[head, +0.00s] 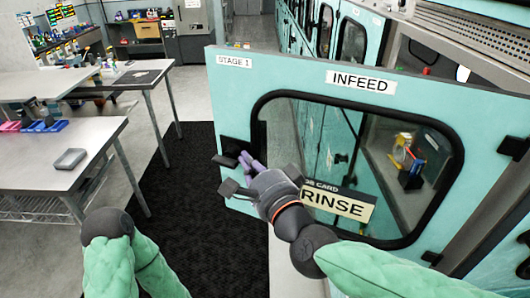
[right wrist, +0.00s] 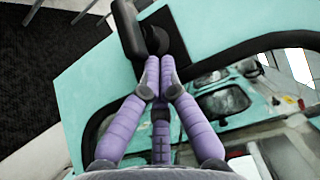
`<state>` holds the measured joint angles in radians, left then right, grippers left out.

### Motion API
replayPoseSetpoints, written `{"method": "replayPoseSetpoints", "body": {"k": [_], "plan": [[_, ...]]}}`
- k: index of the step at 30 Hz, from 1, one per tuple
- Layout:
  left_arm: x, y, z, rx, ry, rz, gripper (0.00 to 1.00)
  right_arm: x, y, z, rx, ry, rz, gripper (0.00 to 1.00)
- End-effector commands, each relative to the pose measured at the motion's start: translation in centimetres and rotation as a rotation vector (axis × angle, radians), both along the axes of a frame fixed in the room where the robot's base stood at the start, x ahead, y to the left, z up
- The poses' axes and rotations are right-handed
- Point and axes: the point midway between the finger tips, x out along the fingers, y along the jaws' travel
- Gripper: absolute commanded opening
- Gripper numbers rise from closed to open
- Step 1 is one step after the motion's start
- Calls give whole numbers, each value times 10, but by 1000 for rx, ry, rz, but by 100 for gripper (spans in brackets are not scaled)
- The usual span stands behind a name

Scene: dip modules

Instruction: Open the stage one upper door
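My right gripper (head: 246,160) has purple fingers at the handle. In the wrist view their tips come together beside the handle, with nothing clearly between them. Whether they touch it, I cannot tell. My left gripper is out of view.
A dark floor mat (head: 190,190) lies clear left of the door. Metal worktables (head: 60,150) stand further left, one with a grey tray (head: 70,158). More teal machine cabinets (head: 345,35) run back behind the door. A bench with bins is at the back left.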

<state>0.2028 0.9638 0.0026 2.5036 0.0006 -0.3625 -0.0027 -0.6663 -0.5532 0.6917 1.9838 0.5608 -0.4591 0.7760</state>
Motion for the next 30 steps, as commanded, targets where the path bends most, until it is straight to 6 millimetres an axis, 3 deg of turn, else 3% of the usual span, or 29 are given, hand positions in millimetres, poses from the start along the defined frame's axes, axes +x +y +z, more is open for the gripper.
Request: {"method": "replayPoseSetpoints", "body": {"k": [9, 15, 21, 30], "plan": [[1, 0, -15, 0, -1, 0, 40, -93, 23, 1, 3, -5, 226, 0], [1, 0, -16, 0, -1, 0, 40, -133, 29, 1, 2, -2, 321, 0], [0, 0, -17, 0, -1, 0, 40, -153, 30, 1, 1, 0, 370, 0], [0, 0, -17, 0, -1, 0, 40, -159, 29, 1, 1, 0, 383, 0]]}}
